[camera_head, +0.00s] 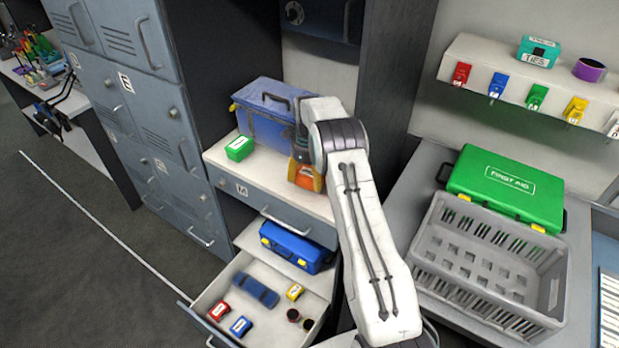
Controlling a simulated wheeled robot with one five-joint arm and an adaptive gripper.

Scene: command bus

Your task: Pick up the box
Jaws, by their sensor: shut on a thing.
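My gripper (301,150) is small and dark, partly hidden by my white wrist and arm, above the white counter. It appears shut on a small orange and yellow box (306,178) just below it. The fingertips and the exact contact are hard to make out. I cannot tell whether the box touches the counter. A large blue toolbox (267,127) with a dark handle stands on the counter just left of and behind my gripper. A small green box (240,148) with a white label lies in front of the toolbox.
At right are a grey crate (490,262) and a green first aid case (508,187). A wall shelf (484,57) carries coloured tags. Grey lockers (150,105) stand left.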

